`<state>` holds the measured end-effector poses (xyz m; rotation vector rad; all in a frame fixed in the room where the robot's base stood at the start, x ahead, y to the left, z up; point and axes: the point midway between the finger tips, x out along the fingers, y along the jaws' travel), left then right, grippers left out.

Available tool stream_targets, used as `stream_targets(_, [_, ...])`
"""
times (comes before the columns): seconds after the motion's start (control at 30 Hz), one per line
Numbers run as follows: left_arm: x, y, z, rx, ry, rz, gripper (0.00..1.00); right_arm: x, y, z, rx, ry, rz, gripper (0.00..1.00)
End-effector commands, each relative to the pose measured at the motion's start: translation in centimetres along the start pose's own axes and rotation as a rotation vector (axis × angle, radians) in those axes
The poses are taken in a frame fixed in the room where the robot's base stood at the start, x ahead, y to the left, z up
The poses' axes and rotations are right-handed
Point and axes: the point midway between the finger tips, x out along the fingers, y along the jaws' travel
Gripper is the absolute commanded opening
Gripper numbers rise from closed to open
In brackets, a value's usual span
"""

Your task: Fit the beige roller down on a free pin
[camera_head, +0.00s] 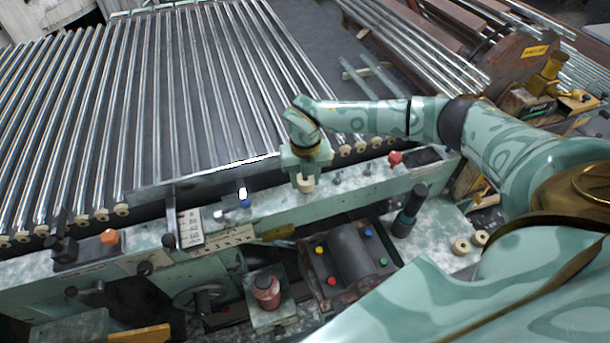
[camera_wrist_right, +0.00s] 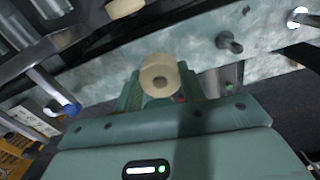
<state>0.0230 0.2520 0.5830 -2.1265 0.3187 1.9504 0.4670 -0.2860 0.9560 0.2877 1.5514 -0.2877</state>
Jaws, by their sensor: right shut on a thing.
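My right gripper (camera_head: 305,174) is above the pale green machine rail (camera_head: 275,203), pointing down, and is shut on the beige roller (camera_head: 305,185). In the right wrist view the roller (camera_wrist_right: 159,76) sits between the fingers, with the dark hole in its end showing. A bare, dark metal pin (camera_wrist_right: 229,43) stands on the rail beside the gripper, apart from the roller. In the head view small pins (camera_head: 338,177) stand on the rail just right of the gripper. Whether the roller touches the rail is hard to tell. My left gripper is not in view.
Two more beige rollers (camera_head: 461,246) lie on the speckled surface at right.

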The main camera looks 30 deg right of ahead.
Motion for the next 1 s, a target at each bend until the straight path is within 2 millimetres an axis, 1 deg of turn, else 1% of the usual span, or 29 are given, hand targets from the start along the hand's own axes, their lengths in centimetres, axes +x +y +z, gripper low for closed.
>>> stream_targets(0.7, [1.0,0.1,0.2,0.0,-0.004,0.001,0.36,1.9,0.0,0.0,0.0,0.0,0.0,0.18])
stream_targets(0.73, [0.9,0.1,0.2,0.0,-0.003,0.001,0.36,1.8,0.0,0.0,0.0,-0.001,0.0,0.48])
stream_targets(0.8, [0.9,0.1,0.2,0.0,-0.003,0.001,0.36,1.8,0.0,0.0,0.0,-0.001,0.0,0.65])
stream_targets(1.0, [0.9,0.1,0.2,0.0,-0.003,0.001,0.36,1.7,0.0,0.0,0.0,-0.001,0.0,0.65])
